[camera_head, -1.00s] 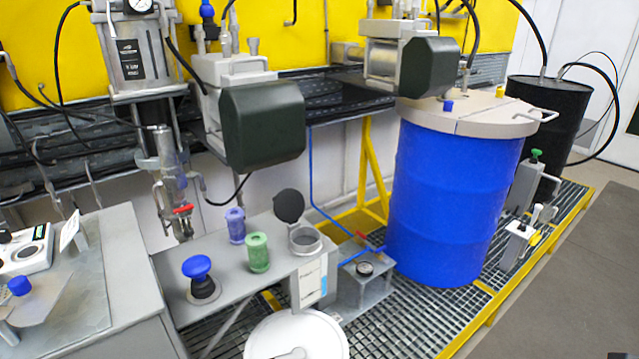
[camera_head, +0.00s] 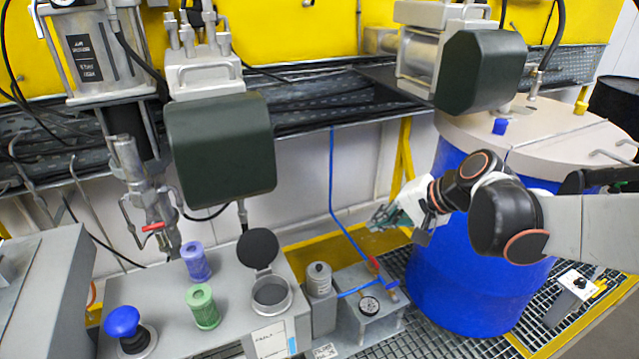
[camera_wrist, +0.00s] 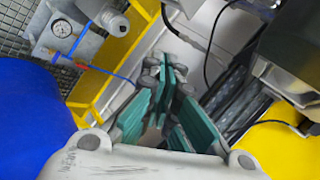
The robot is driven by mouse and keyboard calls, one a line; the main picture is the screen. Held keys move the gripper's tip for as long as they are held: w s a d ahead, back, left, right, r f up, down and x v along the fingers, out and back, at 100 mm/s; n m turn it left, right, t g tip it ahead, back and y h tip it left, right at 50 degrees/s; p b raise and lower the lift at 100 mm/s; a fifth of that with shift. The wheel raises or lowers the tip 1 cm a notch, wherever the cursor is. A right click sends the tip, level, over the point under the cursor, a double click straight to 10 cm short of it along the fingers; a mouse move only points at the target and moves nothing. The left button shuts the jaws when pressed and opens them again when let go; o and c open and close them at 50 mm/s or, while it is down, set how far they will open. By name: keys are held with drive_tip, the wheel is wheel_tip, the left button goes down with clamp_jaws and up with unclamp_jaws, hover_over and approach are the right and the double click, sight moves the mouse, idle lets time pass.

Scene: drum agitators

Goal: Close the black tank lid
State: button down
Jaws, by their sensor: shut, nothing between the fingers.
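The black tank lid (camera_head: 258,249) is a round disc that stands raised on its hinge behind the small round tank opening (camera_head: 271,292). The opening is uncovered, in the top of a grey box. My gripper (camera_head: 380,217) reaches in from the right, in front of the blue drum, and is shut and empty. It is to the right of the lid and apart from it. In the wrist view my gripper's green finger pads (camera_wrist: 165,90) show close together. I do not make out the lid in the wrist view.
Blue (camera_head: 196,262) and green (camera_head: 202,306) cylinders and a blue knob (camera_head: 122,321) stand left of the opening. The blue drum (camera_head: 470,240) and dark motor housing (camera_head: 222,150) are nearby.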

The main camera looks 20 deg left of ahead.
drive_tip(key=w+a+f+m+g+y+p, duration=0.1)
drive_tip(key=w+a+f+g+y+p, duration=0.2)
drive_tip(key=a, duration=0.6)
drive_tip(key=w+a+f+m+g+y, duration=0.1)
drive_tip(key=w+a+f+y, duration=0.15)
drive_tip(key=a+f, duration=0.45)
drive_tip(key=a+b, duration=0.1)
drive_tip(key=a, duration=0.2)
drive_tip(key=s+a+f+b, duration=0.1)
drive_tip(key=a, duration=0.2)
drive_tip(key=s+a+b, duration=0.1)
drive_tip(key=a, duration=0.3)
drive_tip(key=shift+f+b, duration=0.15)
drive_tip(key=shift+b, duration=0.25)
drive_tip(key=shift+s+r, duration=0.25)
drive_tip(key=shift+s, duration=0.1)
drive_tip(key=shift+d, duration=0.1)
